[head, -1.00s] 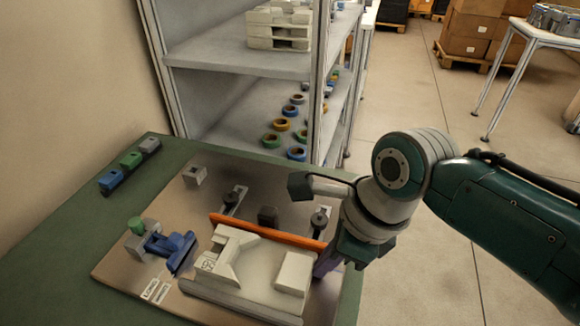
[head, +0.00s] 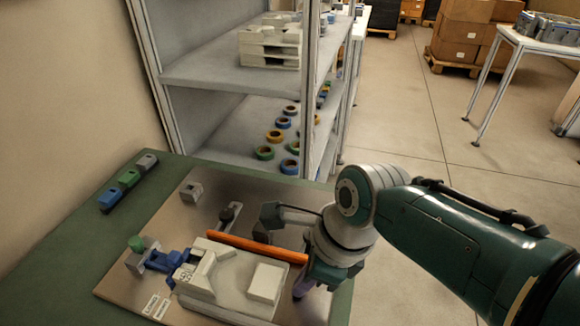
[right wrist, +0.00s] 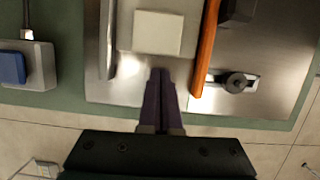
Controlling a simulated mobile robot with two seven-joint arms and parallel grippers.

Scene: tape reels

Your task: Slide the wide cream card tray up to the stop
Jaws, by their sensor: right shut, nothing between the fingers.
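The wide cream card tray (head: 212,300), with raised cream blocks on top, lies on a metal plate along an orange bar (head: 257,249). Its left end is close against a blue piece (head: 165,261) beside a grey block with a green knob (head: 136,244); I cannot tell whether they touch. My right gripper (head: 303,287) is low at the tray's right end. In the right wrist view its dark fingers (right wrist: 160,78) are shut and empty, pointing at a cream block (right wrist: 157,32) on the tray; contact is unclear. My left gripper is not in view.
The metal plate (head: 120,291) sits on a green table (head: 50,280). A small grey block (head: 191,191) and a dark-knobbed clamp (head: 228,213) stand behind the bar. A row of coloured blocks (head: 128,179) lies at the back left. A shelf (head: 235,140) holds several reels.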

